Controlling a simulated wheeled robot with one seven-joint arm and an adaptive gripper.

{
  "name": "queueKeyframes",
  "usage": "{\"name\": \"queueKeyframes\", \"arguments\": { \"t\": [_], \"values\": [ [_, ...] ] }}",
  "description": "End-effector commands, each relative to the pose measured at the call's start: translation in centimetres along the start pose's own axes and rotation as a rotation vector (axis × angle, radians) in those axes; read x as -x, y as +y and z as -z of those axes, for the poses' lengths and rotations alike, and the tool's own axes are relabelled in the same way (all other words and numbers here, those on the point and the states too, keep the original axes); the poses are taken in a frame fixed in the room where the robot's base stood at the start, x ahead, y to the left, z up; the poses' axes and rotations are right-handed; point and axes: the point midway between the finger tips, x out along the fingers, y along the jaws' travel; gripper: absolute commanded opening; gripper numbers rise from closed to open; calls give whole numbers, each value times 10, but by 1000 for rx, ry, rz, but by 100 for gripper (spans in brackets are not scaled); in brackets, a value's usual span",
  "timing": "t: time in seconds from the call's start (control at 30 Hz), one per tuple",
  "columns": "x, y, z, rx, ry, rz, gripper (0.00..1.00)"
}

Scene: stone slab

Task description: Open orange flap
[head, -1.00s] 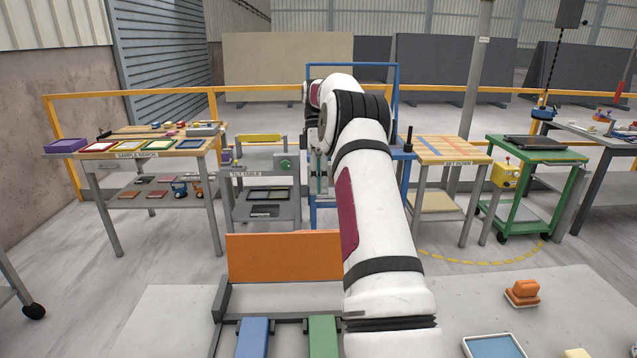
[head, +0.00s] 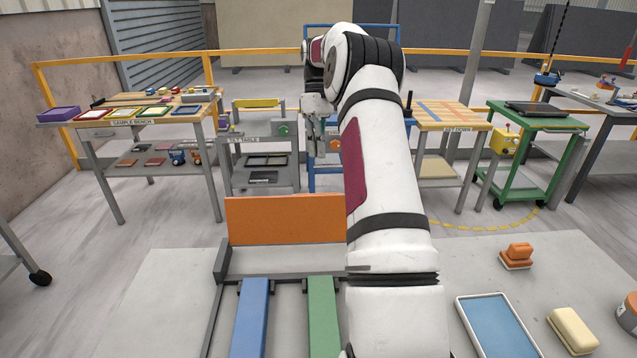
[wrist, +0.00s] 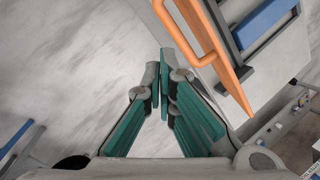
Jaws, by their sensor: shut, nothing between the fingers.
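The orange flap (head: 283,221) stands upright at the far end of a grey frame on the slab in the head view; my arm hides its right end. In the wrist view, the flap shows nearly edge-on (wrist: 232,80), with an orange bar handle (wrist: 190,42) on its outward face. My gripper (wrist: 164,78) has teal finger pads shut together with nothing between them. It is left of the flap and handle in the wrist view, apart from both, over the floor. In the head view, it is beyond the flap, partly hidden by my arm.
Blue (head: 252,318) and green (head: 323,318) strips lie in the frame in front of the flap. A blue-topped tray (head: 497,325), a yellow block (head: 573,332) and an orange-handled block (head: 517,256) sit at right. The sample bench (head: 135,113) stands beyond at left.

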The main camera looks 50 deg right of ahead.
Motion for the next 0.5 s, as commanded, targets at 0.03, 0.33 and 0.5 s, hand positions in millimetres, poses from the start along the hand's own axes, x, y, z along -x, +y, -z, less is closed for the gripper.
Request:
{"name": "queueKeyframes", "arguments": {
  "t": [0.03, 0.33, 0.5],
  "values": [
    [0, 1, 0, -76, 11, -14, 0],
    [-5, 11, 6, -576, 105, -82, 0],
    [-6, 14, 10, -800, 163, -99, 0]
  ]
}}
